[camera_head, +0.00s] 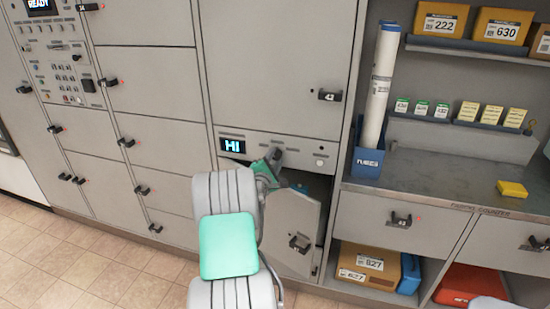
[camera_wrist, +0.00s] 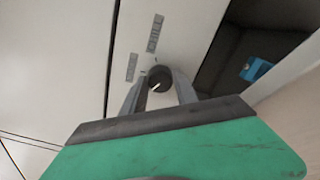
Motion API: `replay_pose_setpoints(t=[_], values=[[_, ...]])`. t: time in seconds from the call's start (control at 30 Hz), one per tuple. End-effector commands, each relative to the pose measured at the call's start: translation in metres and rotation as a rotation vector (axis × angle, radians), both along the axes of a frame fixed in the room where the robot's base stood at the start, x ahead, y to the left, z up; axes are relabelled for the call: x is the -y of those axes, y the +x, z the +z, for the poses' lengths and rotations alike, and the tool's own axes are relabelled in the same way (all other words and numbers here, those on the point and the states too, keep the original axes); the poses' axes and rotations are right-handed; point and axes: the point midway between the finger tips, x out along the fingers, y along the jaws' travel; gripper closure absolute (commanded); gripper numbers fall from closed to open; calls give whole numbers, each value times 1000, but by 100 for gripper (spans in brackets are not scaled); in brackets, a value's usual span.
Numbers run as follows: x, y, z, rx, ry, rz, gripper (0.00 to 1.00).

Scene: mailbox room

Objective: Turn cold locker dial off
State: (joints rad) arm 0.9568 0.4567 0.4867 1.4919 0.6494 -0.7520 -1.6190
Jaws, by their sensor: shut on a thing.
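The cold locker dial (camera_wrist: 156,76) is a small dark round knob with a white pointer mark, on a pale panel with small printed labels. My gripper (camera_wrist: 158,88) has its two grey fingers closed around it, one on each side. In the head view my gripper (camera_head: 274,158) reaches the control strip just right of the lit "HI" display (camera_head: 234,145). The dial is hidden there behind the gripper.
Below the strip, a locker door (camera_head: 292,232) stands open beside my arm. A blue thing (camera_wrist: 260,72) lies in the dark compartment. A large closed locker (camera_head: 275,65) is above. The packing counter (camera_head: 440,178) stands to the right.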

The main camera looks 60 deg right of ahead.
Motion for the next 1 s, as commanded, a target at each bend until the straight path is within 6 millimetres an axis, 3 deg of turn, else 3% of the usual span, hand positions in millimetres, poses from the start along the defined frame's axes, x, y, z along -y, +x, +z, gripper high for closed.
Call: replay_pose_setpoints(t=[0.47, 0.5, 0.73, 1.0], values=[[-1, 1, -4, -16, 4, 2, 100], [-1, 1, -4, -16, 4, 2, 61], [0, -1, -2, -13, 1, -1, 43], [-2, -1, -1, -13, 0, 0, 43]])
